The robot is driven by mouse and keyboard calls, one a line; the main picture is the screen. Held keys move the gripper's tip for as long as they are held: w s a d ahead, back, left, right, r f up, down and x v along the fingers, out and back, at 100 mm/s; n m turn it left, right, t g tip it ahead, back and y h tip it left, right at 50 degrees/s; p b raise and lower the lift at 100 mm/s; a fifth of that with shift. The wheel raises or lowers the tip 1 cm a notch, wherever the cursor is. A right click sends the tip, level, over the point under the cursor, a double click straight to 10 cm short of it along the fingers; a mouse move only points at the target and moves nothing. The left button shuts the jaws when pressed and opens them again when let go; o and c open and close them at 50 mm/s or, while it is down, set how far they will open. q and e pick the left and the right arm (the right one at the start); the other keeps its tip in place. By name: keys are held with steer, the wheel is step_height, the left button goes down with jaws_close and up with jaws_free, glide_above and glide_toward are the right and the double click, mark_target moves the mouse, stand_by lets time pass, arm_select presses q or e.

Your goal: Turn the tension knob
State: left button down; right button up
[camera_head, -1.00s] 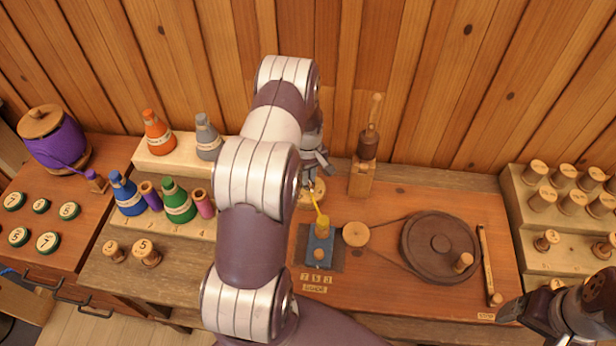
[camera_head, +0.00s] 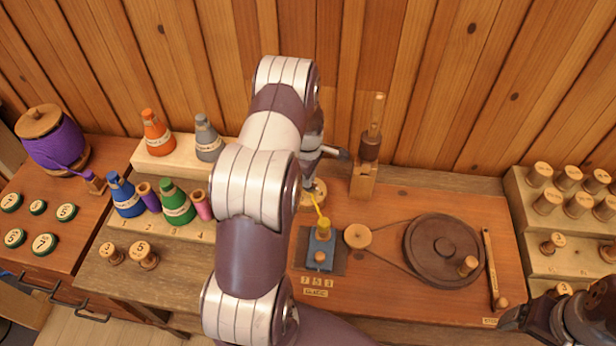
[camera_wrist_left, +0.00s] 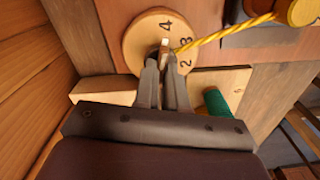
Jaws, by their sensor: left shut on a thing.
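The tension knob's round wooden dial (camera_wrist_left: 139,42) shows in the wrist view with the figures 4, 3 and 2 near its rim. It also shows in the head view (camera_head: 307,202), partly hidden behind my left arm. My left gripper (camera_wrist_left: 166,62) is over the dial, its fingers shut on the knob's grip; a small pale tip (camera_wrist_left: 165,42) shows just beyond them.
A dark wheel (camera_head: 430,272) with a belt to a small pulley (camera_head: 358,236) lies on the board right of the spool. A post with a handle (camera_head: 364,178) stands behind. Coloured cones and spools stand at left, wooden spools on a stepped rack (camera_head: 532,222) at right.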

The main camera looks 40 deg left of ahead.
arm_select(q)
steer(key=shift+w+a+r, duration=0.1)
steer(key=shift+w+r, duration=0.05)
stand_by(0.4)
steer(key=c, duration=1.3)
jaws_free()
steer(key=shift+o, duration=0.5)
step_height(320, 180, up, 13)
steer(key=b, duration=0.2)
steer(key=shift+f, duration=0.2)
